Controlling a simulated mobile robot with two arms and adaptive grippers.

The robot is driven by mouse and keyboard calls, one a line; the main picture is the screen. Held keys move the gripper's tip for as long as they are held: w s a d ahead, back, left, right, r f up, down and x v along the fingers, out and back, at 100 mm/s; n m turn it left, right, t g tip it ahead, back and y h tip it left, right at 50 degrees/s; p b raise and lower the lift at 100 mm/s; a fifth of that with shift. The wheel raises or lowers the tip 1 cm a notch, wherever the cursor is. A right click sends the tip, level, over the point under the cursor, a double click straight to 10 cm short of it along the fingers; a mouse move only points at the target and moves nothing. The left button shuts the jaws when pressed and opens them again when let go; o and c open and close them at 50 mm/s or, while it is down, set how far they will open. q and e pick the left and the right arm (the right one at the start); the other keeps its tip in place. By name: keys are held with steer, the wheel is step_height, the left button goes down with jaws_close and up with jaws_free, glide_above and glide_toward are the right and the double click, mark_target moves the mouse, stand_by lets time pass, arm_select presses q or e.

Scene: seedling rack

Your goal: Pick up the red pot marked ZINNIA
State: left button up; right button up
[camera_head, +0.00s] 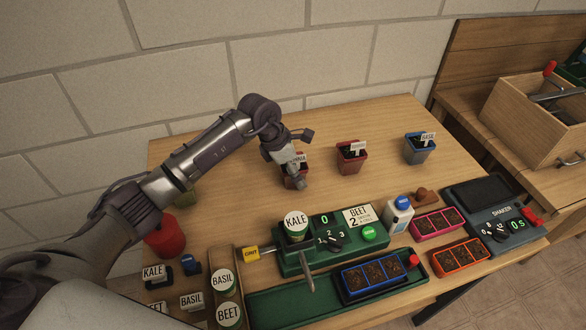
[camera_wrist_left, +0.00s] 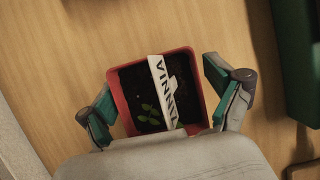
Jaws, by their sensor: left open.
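The red pot marked ZINNIA (camera_wrist_left: 135,88) sits on the wooden table, with dark soil, a small green seedling and a white label across it in the left wrist view. In the head view the pot (camera_head: 288,182) is partly hidden by my left gripper (camera_head: 297,181). In the left wrist view my left gripper (camera_wrist_left: 160,102) is open, with one finger on each side of the pot; whether they touch it I cannot tell. My right gripper is not in view.
Another red pot (camera_head: 350,158) with a label too small to read and a blue-grey BASIL pot (camera_head: 418,154) stand to the right. A green seeding device (camera_head: 345,238) is in front. A red cylinder (camera_head: 166,238) stands at left. Bare table lies behind the pots.

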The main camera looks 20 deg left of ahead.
arm_select(q)
steer(key=shift+w+f, duration=0.1)
steer(key=shift+f, duration=0.15)
steer(key=c, duration=1.2)
steer(key=shift+r, duration=0.1)
steer(key=shift+c, duration=0.2)
